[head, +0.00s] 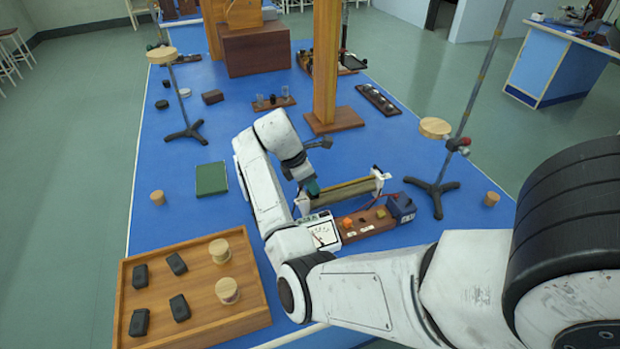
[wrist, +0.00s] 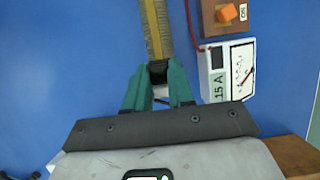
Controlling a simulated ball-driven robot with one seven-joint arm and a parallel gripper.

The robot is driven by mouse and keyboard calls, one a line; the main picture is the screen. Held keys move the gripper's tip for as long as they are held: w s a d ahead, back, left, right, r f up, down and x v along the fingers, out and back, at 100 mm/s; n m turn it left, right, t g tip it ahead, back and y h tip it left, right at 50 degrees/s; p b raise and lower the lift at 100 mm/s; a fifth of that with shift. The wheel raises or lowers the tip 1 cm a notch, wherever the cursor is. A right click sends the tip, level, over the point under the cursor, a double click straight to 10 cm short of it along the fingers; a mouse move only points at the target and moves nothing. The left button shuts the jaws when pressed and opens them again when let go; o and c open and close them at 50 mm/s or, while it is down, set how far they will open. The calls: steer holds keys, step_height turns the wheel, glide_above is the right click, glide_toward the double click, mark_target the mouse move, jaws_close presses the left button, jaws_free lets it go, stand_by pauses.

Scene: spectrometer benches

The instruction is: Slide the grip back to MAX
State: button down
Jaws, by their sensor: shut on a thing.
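The rheostat's brass-coloured coil (head: 346,193) lies between two white end pieces on the blue bench, and it also runs away from my gripper in the wrist view (wrist: 155,28). My gripper (head: 311,190) is at the coil's left end in the head view. In the wrist view, my teal fingers (wrist: 158,88) are shut on the dark slider grip (wrist: 158,70). The grip is hidden behind my gripper in the head view. No MAX mark can be read.
Right beside the rheostat stand a white ammeter (wrist: 232,75), a wooden switch board with an orange knob (head: 347,222), and a dark blue box (head: 401,207) with red wire. A tripod stand (head: 437,185) is to the right, a wooden tray (head: 122,300) front left. A green book (head: 211,179) lies left.

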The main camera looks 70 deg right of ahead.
steer(key=shift+w+a, duration=0.1)
steer(key=shift+w, duration=0.1)
steer(key=c, duration=1.2)
jaws_free()
steer(key=shift+w+a, duration=0.1)
steer(key=shift+a, duration=0.05)
steer(key=shift+o, duration=1.2)
steer(key=p+v, duration=0.1)
steer(key=v, duration=0.9)
steer(key=shift+r, duration=0.4)
